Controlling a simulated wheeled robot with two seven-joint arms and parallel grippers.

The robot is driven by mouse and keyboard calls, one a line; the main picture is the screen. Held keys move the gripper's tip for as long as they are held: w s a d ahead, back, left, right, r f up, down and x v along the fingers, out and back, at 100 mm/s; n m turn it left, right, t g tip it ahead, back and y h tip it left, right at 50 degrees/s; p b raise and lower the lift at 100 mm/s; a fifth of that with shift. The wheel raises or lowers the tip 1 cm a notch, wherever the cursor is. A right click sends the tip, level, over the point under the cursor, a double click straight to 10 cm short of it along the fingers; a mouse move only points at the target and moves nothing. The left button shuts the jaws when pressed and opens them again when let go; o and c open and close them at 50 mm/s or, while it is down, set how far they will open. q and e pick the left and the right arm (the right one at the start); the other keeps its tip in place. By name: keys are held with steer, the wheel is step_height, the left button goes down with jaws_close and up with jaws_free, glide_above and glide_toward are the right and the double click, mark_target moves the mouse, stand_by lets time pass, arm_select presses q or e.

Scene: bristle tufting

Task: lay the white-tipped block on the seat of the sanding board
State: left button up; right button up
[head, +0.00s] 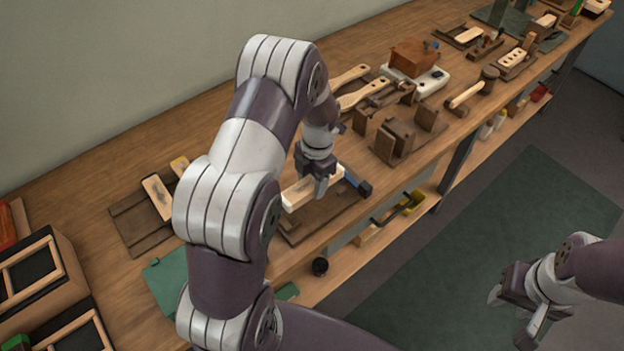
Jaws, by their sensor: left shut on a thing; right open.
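My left gripper (320,190) is shut on a pale wooden block (297,193) with a whitish near end. The block is over a flat brown board (318,217) that looks like the sanding board. I cannot tell whether the block touches the board; the gripper hides part of it. A dark blue piece (357,182) lies at the board's right side. My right gripper (518,308) is open and empty, out over the floor at the lower right, away from the bench.
Another brown board (128,222) with pale blocks (157,197) lies to the left. Wooden fixtures (397,140) and brush handles (362,94) stand further along the bench. Black-lined wooden trays (32,268) are at far left. A lower shelf runs under the front edge.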

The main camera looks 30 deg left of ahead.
arm_select(q)
steer(key=shift+f+b, duration=1.4)
steer(key=shift+f, duration=0.65)
steer(key=shift+f, duration=0.4)
steer(key=o, duration=1.6)
steer(key=shift+c, duration=0.2)
steer(key=shift+w+d+r+p, duration=0.1)
steer(key=shift+w+r+p, duration=0.05)
steer(key=shift+r+p, duration=1)
steer(key=shift+w+r+p, duration=0.15)
steer(key=shift+r+p, duration=0.65)
steer(key=shift+r, duration=0.75)
steer(key=shift+w+d+r+p, duration=0.1)
steer(key=shift+w+r+p, duration=0.05)
steer(key=shift+r+p, duration=1)
steer(key=shift+r, duration=0.15)
